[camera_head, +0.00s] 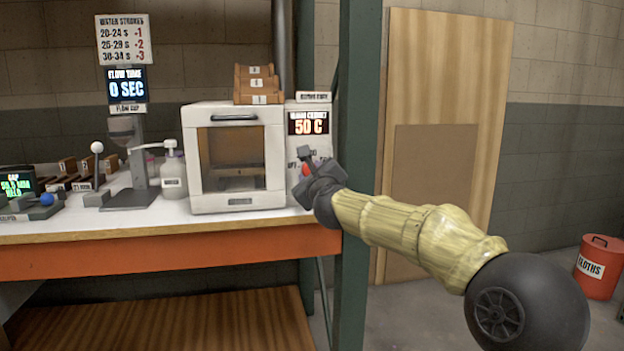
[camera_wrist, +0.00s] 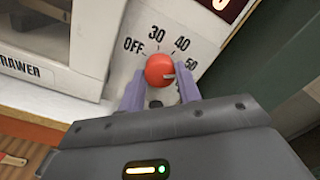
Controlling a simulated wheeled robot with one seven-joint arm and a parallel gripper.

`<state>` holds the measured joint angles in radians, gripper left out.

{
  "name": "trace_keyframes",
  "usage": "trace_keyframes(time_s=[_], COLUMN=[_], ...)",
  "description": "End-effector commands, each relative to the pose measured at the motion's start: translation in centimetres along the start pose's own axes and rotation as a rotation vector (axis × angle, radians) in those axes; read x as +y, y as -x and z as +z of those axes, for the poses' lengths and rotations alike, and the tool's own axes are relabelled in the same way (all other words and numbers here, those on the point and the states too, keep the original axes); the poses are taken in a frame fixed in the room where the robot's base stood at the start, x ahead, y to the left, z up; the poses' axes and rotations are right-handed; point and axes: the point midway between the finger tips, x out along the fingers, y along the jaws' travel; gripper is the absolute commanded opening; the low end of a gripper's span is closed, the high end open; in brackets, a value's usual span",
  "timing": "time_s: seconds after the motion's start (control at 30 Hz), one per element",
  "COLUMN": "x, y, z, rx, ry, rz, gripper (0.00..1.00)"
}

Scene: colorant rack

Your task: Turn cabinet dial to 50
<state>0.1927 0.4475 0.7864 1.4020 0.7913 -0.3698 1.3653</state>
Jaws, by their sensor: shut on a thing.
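The red cabinet dial (camera_wrist: 160,68) sits on the white panel, with OFF, 30, 40 and 50 printed around it in the wrist view. Its white pointer mark faces right, roughly toward the 50. My gripper (camera_wrist: 160,88) has its two purple fingers on either side of the dial, shut on it. In the head view my gripper (camera_head: 308,165) reaches the panel at the right side of the white cabinet (camera_head: 193,160), and only a bit of red dial (camera_head: 306,170) shows. The cabinet display (camera_head: 308,124) reads 50 C.
A green post (camera_head: 358,90) stands close to the right of the panel, behind my arm. A pump bottle (camera_head: 173,172) and a flow cup stand (camera_head: 128,198) are left of the cabinet. Small wooden boxes (camera_head: 257,85) sit on top of it.

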Motion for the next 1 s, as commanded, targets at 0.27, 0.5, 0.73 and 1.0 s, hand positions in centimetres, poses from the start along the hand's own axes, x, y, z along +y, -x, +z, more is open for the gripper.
trace_keyframes(time_s=[0.27,0.5,0.73,1.0], x=[0.18,0.2,0.13,0.05], y=[-0.05,-0.06,-0.03,0.34], z=[-0.34,-0.35,-0.21,-0.14], rx=[0.006,0.006,0.004,0.003], ry=[-0.029,-0.029,-0.027,-0.026], rz=[0.004,0.004,0.002,0.001], gripper=[0.11,0.11,0.55,0.55])
